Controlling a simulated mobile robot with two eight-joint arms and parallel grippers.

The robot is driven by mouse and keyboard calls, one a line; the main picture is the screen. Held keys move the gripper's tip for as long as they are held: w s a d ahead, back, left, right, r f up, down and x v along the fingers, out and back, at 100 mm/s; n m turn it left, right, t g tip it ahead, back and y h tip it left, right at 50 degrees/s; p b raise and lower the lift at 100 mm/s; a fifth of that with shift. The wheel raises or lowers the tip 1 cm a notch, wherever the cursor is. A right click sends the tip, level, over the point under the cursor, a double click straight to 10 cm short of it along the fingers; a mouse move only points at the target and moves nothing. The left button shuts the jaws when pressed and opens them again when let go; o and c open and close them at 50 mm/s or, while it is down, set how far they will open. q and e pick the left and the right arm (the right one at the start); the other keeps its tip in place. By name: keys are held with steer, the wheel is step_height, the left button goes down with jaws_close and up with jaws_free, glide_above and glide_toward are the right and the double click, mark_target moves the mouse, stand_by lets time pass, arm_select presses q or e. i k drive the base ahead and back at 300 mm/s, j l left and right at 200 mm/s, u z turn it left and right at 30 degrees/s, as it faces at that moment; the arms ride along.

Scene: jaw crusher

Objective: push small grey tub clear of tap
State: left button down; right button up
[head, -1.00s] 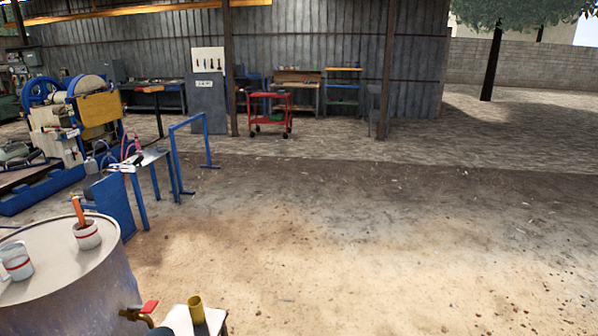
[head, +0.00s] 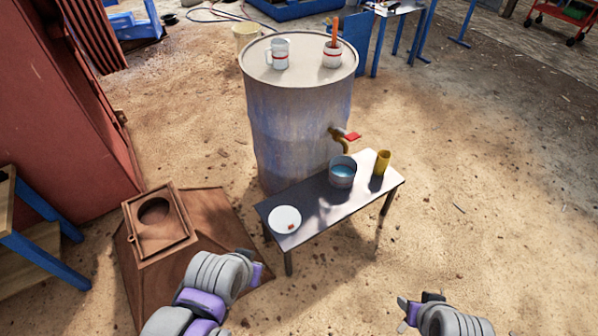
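The small grey tub (head: 342,173) stands upright on a low dark table (head: 317,209), with blue inside it. It sits below the brass tap (head: 341,139) with a red handle, which sticks out from the side of a grey drum (head: 295,125). My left gripper (head: 258,273) is in front of the table's near left corner, apart from the tub; its fingers are mostly hidden by the wrist. My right gripper (head: 406,312) is low at the bottom, right of the table and well away from the tub; its finger opening is unclear.
On the table, a white plate (head: 285,217) with a small red bit lies left of the tub and a yellow cup (head: 382,162) stands right. Two mugs stand on the drum. A rusty hopper (head: 185,245) is at left. The ground at right is clear.

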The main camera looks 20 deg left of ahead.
mark_target(343, 169)
steer(key=i+l+z, duration=0.7)
steer(key=i, duration=0.2)
steer(key=i+l+z, duration=0.3)
steer(key=i, duration=0.4)
steer(key=i+l+z, duration=0.1)
steer(key=i+z, duration=0.2)
steer(key=i, duration=0.4)
steer(key=i+u, duration=0.8)
steer(key=i+l+u, duration=0.15)
steer(key=i+u, duration=0.4)
steer(key=u, duration=0.25)
steer(key=i+u, duration=0.2)
steer(key=u, duration=0.2)
steer(key=i+u, duration=0.15)
steer(key=u, duration=0.25)
steer(key=i+l+u, duration=0.15)
steer(key=u, duration=0.25)
steer(key=i+l+u, duration=0.2)
steer(key=i+u, duration=0.15)
steer(key=u, duration=0.15)
steer(key=i+l+u, duration=0.45)
steer(key=k+j, duration=0.1)
